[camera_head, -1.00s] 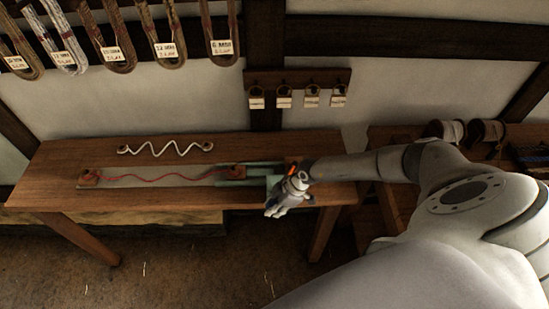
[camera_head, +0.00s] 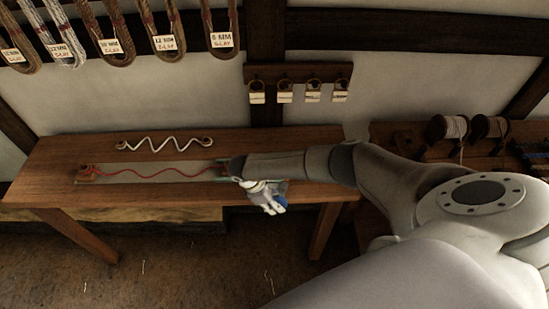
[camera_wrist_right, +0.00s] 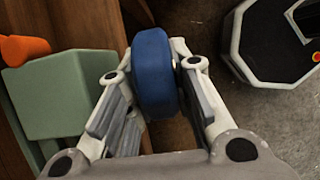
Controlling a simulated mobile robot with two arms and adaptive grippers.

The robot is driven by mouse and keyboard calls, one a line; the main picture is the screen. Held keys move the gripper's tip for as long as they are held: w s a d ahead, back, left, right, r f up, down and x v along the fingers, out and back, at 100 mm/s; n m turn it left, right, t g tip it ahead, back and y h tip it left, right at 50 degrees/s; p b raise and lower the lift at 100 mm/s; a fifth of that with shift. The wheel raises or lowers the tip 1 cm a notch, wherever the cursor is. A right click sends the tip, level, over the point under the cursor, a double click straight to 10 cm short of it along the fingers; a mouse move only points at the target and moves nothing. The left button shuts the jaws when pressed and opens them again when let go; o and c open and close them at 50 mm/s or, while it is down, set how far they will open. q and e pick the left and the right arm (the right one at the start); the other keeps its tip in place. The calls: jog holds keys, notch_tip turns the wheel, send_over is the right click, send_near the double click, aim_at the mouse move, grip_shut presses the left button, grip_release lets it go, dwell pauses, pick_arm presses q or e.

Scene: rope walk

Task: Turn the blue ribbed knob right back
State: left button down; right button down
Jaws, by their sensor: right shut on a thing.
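The blue knob (camera_wrist_right: 154,72) is a thick round disc between the two fingers of my right gripper in the right wrist view. My right gripper (camera_wrist_right: 150,85) is shut on it, one finger on each side. Its ribs cannot be made out clearly. In the head view my right gripper (camera_head: 270,202) is at the front right of the bench, with a bit of the blue knob (camera_head: 281,203) showing. A green block (camera_wrist_right: 70,95) with an orange part (camera_wrist_right: 25,48) is left of the knob in the wrist view. My left gripper is not in view.
A grey rail with a wavy red cord (camera_head: 150,174) lies along the wooden bench (camera_head: 60,160); my arm covers its right end. A white zigzag piece (camera_head: 165,143) lies behind it. Padlock-like pieces (camera_head: 298,90) and rope loops hang on the wall. Spools (camera_head: 450,127) stand right.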

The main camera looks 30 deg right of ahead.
jog(key=shift+f+g+h+b, duration=0.2)
jog(key=shift+g+h+b, duration=0.6)
jog(key=shift+h+b, duration=0.55)
jog(key=shift+s, duration=0.1)
jog(key=c, duration=1.6)
grip_release()
jog(key=shift+o, duration=0.2)
jog(key=shift+d, duration=0.1)
jog(key=shift+w+a+r, duration=0.2)
jog(key=shift+r, duration=0.05)
jog(key=v, duration=1.1)
jog(key=shift+r, duration=0.25)
